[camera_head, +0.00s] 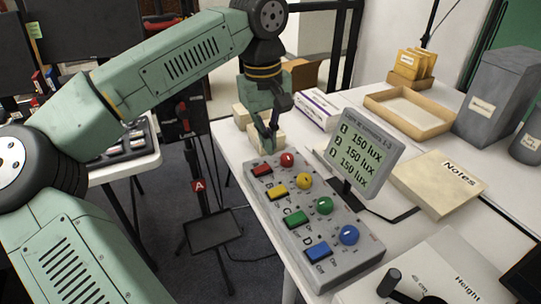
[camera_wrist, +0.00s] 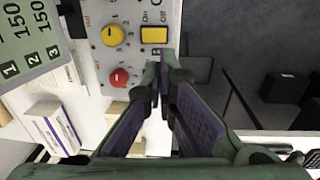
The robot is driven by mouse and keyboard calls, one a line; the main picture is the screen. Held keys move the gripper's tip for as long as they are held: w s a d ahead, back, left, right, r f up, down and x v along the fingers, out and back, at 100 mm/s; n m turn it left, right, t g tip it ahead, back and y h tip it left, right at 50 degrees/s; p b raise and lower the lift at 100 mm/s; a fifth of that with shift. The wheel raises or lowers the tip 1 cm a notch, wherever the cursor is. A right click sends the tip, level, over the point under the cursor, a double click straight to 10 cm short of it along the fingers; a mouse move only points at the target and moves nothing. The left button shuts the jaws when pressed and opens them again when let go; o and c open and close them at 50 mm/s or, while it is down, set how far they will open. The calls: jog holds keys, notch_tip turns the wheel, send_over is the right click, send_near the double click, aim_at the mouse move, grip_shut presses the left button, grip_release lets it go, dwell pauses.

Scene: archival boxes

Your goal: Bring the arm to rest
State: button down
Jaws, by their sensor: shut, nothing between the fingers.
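My gripper (camera_head: 269,143) is at the end of my green arm, over the far end of a grey control panel (camera_head: 345,268). Its fingers are together with nothing between them. In the wrist view the closed fingertips (camera_wrist: 163,80) show beside the panel (camera_wrist: 128,62), near its yellow button (camera_wrist: 154,35) and red knob (camera_wrist: 119,77). In the head view I cannot tell whether the fingertips touch the panel. The panel has red, yellow, green and blue buttons, each beside a knob of its colour.
A display (camera_head: 362,150) reading 150 lux on three lines stands beside the panel. Pale blocks (camera_head: 243,117), a white box (camera_head: 320,108), a shallow tray (camera_head: 408,130) and a Notes box (camera_head: 448,183) are on the white table. A tripod (camera_head: 212,232) stands left of the table.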

jog(key=shift+r, duration=0.35)
